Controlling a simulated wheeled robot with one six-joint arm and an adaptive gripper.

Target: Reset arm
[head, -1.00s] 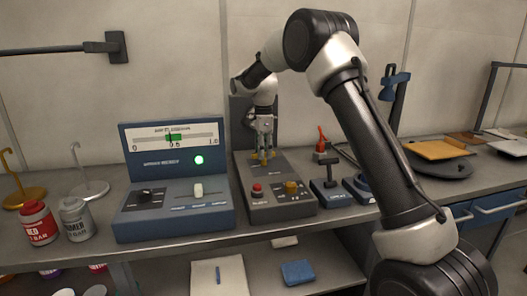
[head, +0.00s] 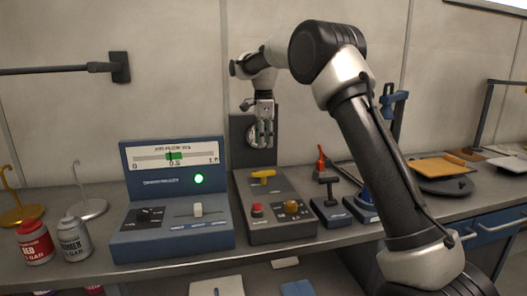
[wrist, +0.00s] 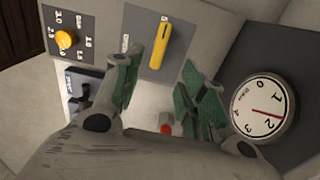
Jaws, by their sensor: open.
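My gripper (head: 263,138) is raised above the dark grey control box (head: 282,232), in front of its upright back panel. Its green-padded fingers are spread and empty in the wrist view (wrist: 161,62). The yellow handle (head: 263,176) on the box's top lies below the fingers and apart from them in the head view. In the wrist view the yellow handle (wrist: 159,46) shows between and beyond the fingertips. My arm reaches in from the right, bent high over the bench.
A red button (head: 257,210) and a yellow knob (head: 291,206) sit on the box's front. A round dial gauge (wrist: 264,108) is beside the right finger. A blue console (head: 172,228) with a lit green lamp (head: 199,179) stands left. Paint jars (head: 35,242) and stands are farther left.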

